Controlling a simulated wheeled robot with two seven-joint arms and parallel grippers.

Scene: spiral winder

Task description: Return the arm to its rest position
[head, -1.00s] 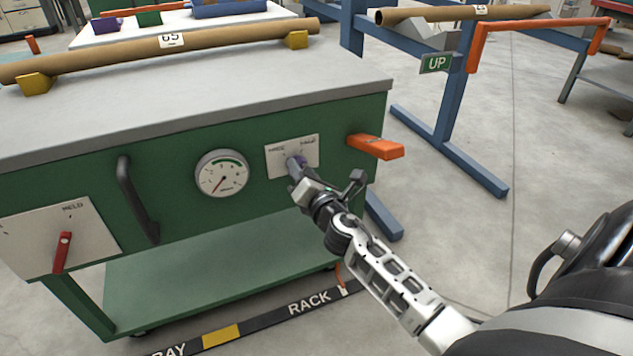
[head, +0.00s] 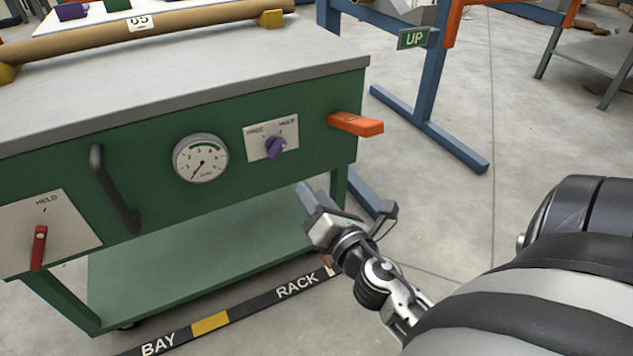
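My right arm comes in from the lower right, and its gripper (head: 311,193) is in front of the green cart, below and to the right of the purple knob (head: 275,148). The gripper is apart from the knob, and nothing shows between its fingers. They overlap from this angle, so their opening is unclear. The purple knob sits on a pale plate (head: 258,134) marked with two positions, the right one reading HELD. My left gripper is not in view.
The green cart (head: 230,200) carries a dial gauge (head: 201,158), a black handle (head: 115,190), a red lever (head: 38,247) and an orange handle (head: 356,124) that sticks out at right. A cardboard tube (head: 90,37) lies on top. Grey floor (head: 440,220) is clear at right.

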